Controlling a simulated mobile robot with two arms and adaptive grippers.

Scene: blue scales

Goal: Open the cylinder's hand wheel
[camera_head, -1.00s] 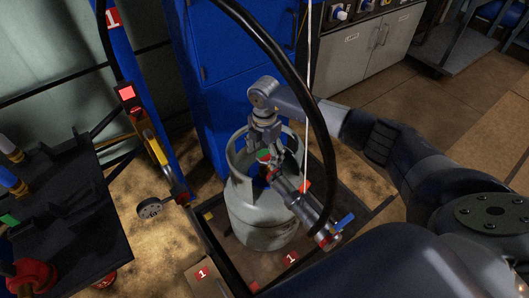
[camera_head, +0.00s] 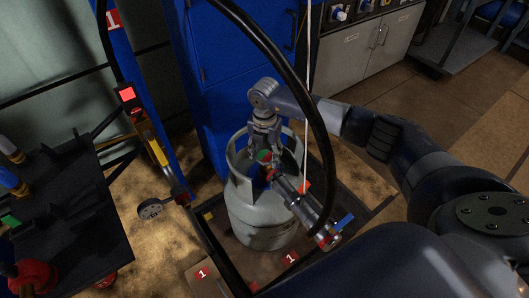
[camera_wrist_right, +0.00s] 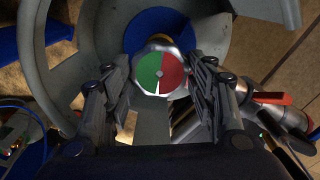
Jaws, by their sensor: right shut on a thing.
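The grey gas cylinder (camera_head: 262,215) stands upright on the scale platform, with a collar around its top. Its hand wheel (camera_head: 264,156) sits inside the collar, and its green and red top faces up. In the right wrist view the hand wheel (camera_wrist_right: 159,73) is a silver-rimmed disc, green on the left and red on the right, with a small white mark. My right gripper (camera_head: 264,146) reaches down from above into the collar. Its two fingers (camera_wrist_right: 160,85) are shut on the wheel's rim from both sides. My left gripper is not in view.
A black hose (camera_head: 322,130) arches close to my right arm. A blue cabinet (camera_head: 235,95) stands behind; a dark rack (camera_head: 70,220) is at left.

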